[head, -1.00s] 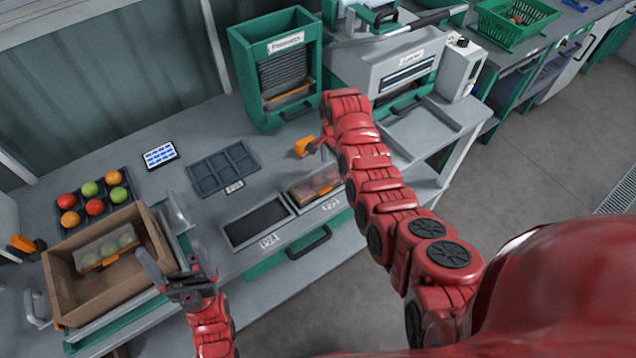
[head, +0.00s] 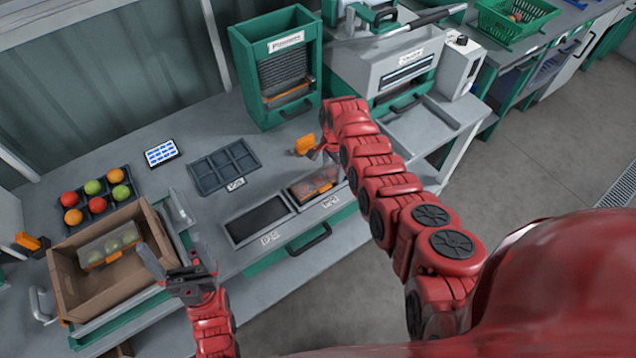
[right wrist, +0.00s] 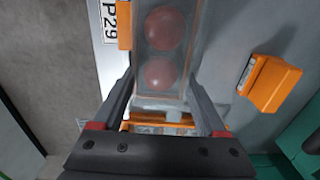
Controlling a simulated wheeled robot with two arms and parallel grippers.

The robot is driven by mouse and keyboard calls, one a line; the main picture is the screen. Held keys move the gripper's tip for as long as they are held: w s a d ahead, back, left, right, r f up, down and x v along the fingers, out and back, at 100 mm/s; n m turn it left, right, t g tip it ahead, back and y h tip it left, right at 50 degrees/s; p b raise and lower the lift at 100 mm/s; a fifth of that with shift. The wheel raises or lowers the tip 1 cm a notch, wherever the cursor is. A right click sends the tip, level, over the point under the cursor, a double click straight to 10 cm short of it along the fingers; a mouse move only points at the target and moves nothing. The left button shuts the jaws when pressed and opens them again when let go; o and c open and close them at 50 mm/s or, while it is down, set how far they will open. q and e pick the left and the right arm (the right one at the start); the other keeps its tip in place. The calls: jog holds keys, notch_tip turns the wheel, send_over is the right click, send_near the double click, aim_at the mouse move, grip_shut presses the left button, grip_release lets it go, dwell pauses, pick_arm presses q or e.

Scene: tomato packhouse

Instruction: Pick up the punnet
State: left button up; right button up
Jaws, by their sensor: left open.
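A clear punnet of red fruit (head: 313,186) lies in the right bay at the front of the bench. It also shows in the right wrist view (right wrist: 163,50). My right gripper (right wrist: 161,78) has its fingers on either side of the punnet's near end; whether they press on its walls I cannot tell. In the head view that gripper is mostly hidden by my right arm. Another clear punnet with green fruit (head: 108,247) lies in a cardboard box (head: 150,238) at the left. My left gripper (head: 178,262) is open and empty at the box's right side.
The left bay (head: 258,219) is empty. Behind stand an empty black tray (head: 224,167), a tablet (head: 161,153), a fruit tray (head: 126,203) and a green dispenser (head: 277,70). An orange block (head: 305,144) is close to my right gripper and also shows in the wrist view (right wrist: 270,83).

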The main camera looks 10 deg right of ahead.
jog(key=c, duration=0.4)
jog(key=shift+r, duration=0.1)
